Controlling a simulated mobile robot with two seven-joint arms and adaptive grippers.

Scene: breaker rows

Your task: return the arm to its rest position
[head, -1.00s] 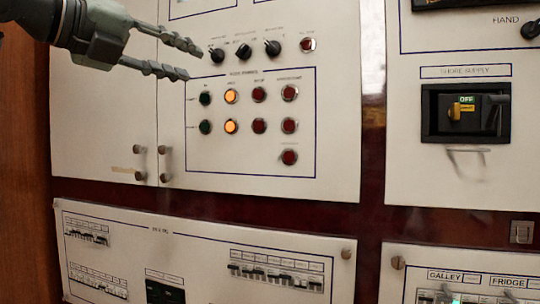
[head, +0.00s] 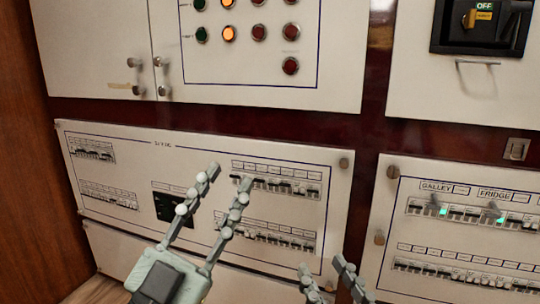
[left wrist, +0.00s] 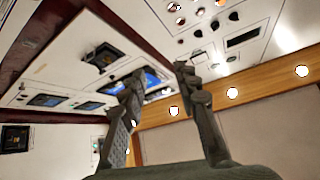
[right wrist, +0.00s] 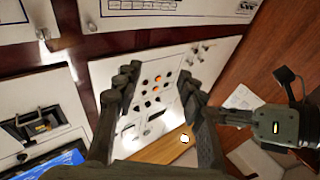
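My left gripper (head: 229,178) is in the lower middle of the head view, in front of the lower breaker panel. Its two fingers are apart with nothing between them; they also show apart in the left wrist view (left wrist: 160,75). My right gripper (head: 323,266) is at the bottom edge of the head view, only its fingertips showing. Its fingers are apart and empty in the right wrist view (right wrist: 157,78). I cannot tell from these views how far either gripper is from the panels.
The lower breaker panel (head: 130,215) has rows of switches. A second breaker panel (head: 400,235), with galley and fridge labels, is at right. Above are a button panel (head: 110,60) and a shore supply switch (head: 483,18). A wooden wall (head: 30,150) stands at left.

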